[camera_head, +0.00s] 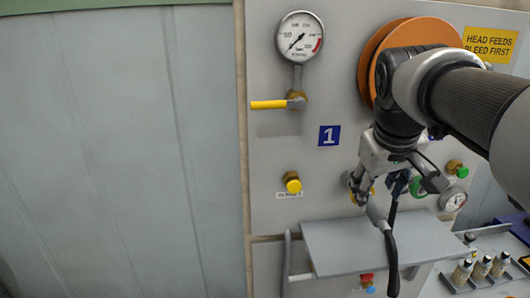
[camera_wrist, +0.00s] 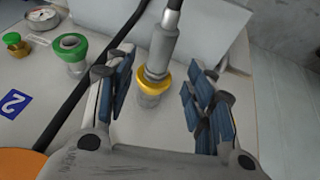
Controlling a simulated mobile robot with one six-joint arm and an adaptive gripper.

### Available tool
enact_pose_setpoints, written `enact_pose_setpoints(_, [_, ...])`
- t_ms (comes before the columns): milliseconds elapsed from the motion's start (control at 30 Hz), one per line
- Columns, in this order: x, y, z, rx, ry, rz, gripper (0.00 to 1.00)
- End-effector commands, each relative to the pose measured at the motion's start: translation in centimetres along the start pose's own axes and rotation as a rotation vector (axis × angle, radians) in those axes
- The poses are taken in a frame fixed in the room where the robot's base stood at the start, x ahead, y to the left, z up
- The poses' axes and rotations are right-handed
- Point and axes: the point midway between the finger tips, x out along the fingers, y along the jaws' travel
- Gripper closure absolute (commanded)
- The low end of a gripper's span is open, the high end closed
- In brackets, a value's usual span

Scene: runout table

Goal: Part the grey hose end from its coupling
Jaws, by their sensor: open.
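The grey hose end (camera_wrist: 162,50) sits in a coupling with a gold collar (camera_wrist: 153,82) on the panel, and its hose runs up out of the wrist view. In the head view the grey hose end (camera_head: 376,213) shows below my gripper, with its black hose (camera_head: 391,252) hanging down over the shelf. My gripper (camera_wrist: 163,78) is open, with one blue-padded finger on each side of the collar and visible room on both sides. In the head view my gripper (camera_head: 377,188) is at the panel and hides most of the coupling.
A green-ringed coupling (camera_wrist: 72,52) and a small gauge (camera_wrist: 42,17) are left in the wrist view. A black hose passes close by the left finger. A grey shelf (camera_head: 330,248) juts out below. Several bottles (camera_head: 480,268) stand lower right. A yellow coupling (camera_head: 292,182) is at left.

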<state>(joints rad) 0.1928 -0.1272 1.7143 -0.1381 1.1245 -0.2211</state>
Motion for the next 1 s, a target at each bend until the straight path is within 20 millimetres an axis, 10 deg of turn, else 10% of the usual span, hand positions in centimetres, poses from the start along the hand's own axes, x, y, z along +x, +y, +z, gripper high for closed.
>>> enact_pose_setpoints(400, [5.7, 0.0, 0.0, 0.0, -0.001, 0.0, 0.51])
enact_pose_setpoints(1000, [6.0, 0.0, 0.0, 0.0, 0.0, 0.0, 0.67])
